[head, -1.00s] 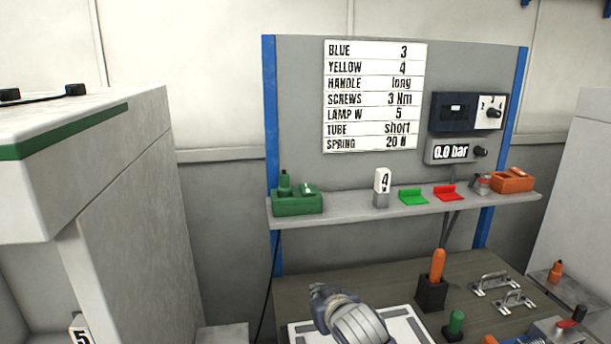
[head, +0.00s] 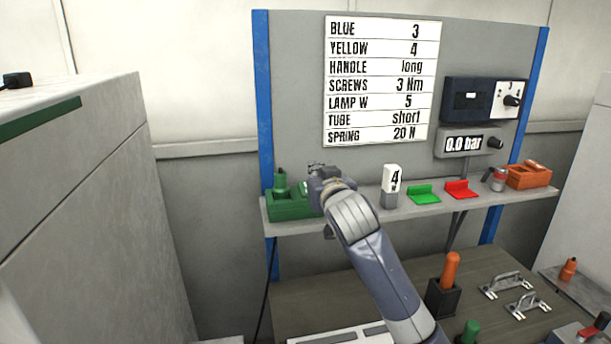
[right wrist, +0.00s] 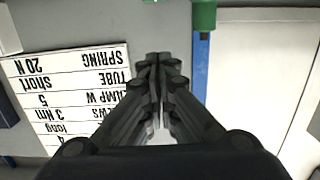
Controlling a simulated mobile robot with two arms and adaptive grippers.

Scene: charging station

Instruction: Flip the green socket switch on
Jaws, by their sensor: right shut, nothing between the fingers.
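The green socket (head: 285,207) sits at the left end of the shelf, with a green plug (head: 281,181) standing upright in its left part. Its switch, on the right part, is mostly hidden behind my right gripper (head: 318,172). My right gripper is shut and empty, in front of the socket's right side in the head view; I cannot tell whether it touches. In the right wrist view, the shut fingertips (right wrist: 157,62) point toward the back panel. A green part (right wrist: 203,14), probably the plug, shows at the top edge, apart from the fingers. My left gripper is not in view.
The shelf (head: 345,222) also holds a white block marked 4 (head: 392,178), a green piece (head: 423,194), a red piece (head: 462,189) and an orange socket (head: 528,176). A label board (head: 380,80) hangs behind. A blue post (head: 264,100) stands behind the green socket.

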